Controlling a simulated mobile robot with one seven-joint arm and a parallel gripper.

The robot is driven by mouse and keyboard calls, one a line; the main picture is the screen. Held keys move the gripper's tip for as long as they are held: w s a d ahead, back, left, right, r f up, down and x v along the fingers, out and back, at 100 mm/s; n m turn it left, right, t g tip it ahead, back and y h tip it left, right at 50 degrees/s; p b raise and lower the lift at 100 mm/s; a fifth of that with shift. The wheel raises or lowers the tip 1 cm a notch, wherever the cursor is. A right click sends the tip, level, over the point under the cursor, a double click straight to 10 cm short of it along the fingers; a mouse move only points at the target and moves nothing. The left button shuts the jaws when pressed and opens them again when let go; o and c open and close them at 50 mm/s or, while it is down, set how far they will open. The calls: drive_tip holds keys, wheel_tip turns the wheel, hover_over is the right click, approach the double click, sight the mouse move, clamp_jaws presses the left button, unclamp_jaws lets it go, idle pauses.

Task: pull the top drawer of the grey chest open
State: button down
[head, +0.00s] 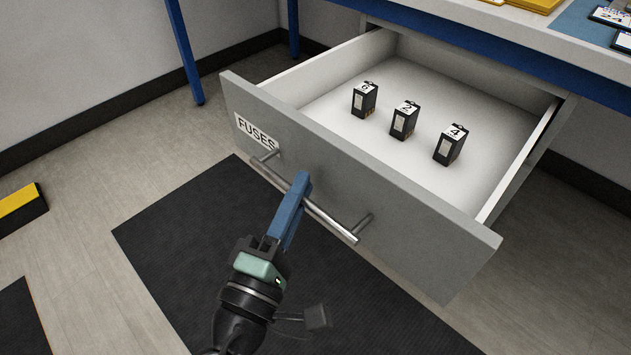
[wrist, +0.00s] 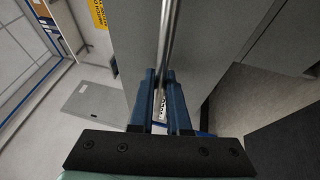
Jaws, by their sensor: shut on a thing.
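The grey drawer (head: 400,215) labelled "FUSES" (head: 256,132) stands pulled well out from under the worktop in the head view. Its inside shows, with several small black blocks with white numbered tops (head: 404,120) standing upright on the white floor. A metal bar handle (head: 330,220) runs across its front. My gripper (head: 297,193) is shut on the handle near its middle, its blue fingers around the bar. In the wrist view the bar (wrist: 168,40) passes between the fingers (wrist: 161,90). The chest's body is mostly hidden by the drawer and worktop.
A worktop with a blue edge (head: 480,55) lies above the drawer, with a yellow tray (head: 535,4) at the back. A black mat (head: 180,225) covers the floor below. A yellow and black block (head: 22,203) lies on the floor at left.

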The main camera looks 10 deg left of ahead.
drive_tip(key=shift+s+a, duration=0.25)
drive_tip(key=shift+s, duration=0.1)
drive_tip(key=c, duration=0.9)
unclamp_jaws()
drive_tip(key=p+v, duration=0.1)
drive_tip(key=v, duration=1.2)
drive_tip(key=shift+f, duration=0.1)
